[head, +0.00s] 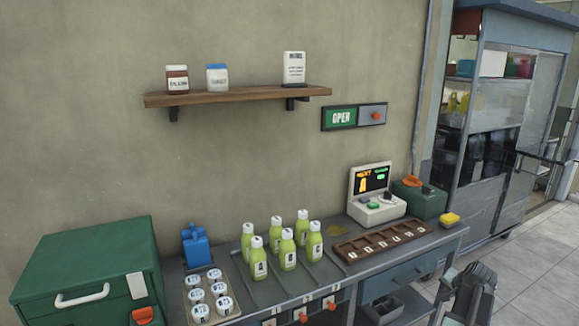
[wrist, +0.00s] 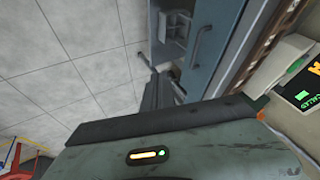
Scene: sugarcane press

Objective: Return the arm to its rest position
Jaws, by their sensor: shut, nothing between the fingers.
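My gripper (wrist: 155,80) shows in the wrist view as dark narrow fingers held together, with nothing between them. Below them is the grey-green body of my own arm with a small orange light. The fingers point toward a blue-grey drawer front (wrist: 195,45) and the tiled floor. In the head view, dark grey parts of my arm rise at the bottom right, in front of the counter's right end. The fingertips cannot be made out clearly there.
The counter (head: 245,292) holds several green bottles (head: 287,250), a tray of white-lidded cups (head: 208,297), a wooden letter tray (head: 390,240) and an order machine (head: 375,195). A drawer (head: 395,280) is at its front. Tiled floor (head: 535,285) lies open at right.

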